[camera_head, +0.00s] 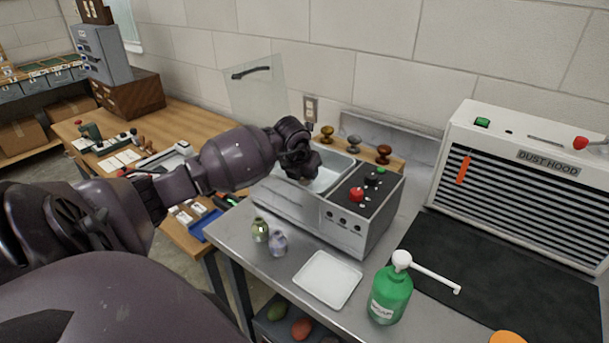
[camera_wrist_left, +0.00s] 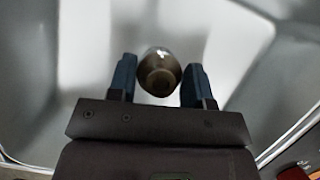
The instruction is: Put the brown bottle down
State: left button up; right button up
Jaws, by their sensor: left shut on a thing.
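My right gripper is in neither view.
A white tray (camera_head: 327,279) lies nearby, beside a green pump bottle (camera_head: 390,294). A dust hood (camera_head: 525,180) is at right.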

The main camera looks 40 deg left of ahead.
pick_arm(q)
jog(key=shift+f, duration=0.15)
jog(key=o, duration=1.1)
jog(key=shift+c, duration=0.2)
jog(key=shift+r, duration=0.35)
jog(key=v, duration=1.1)
jog(key=shift+s+r, duration=0.25)
jog(key=shift+r, duration=0.05)
jog(key=shift+d, duration=0.1)
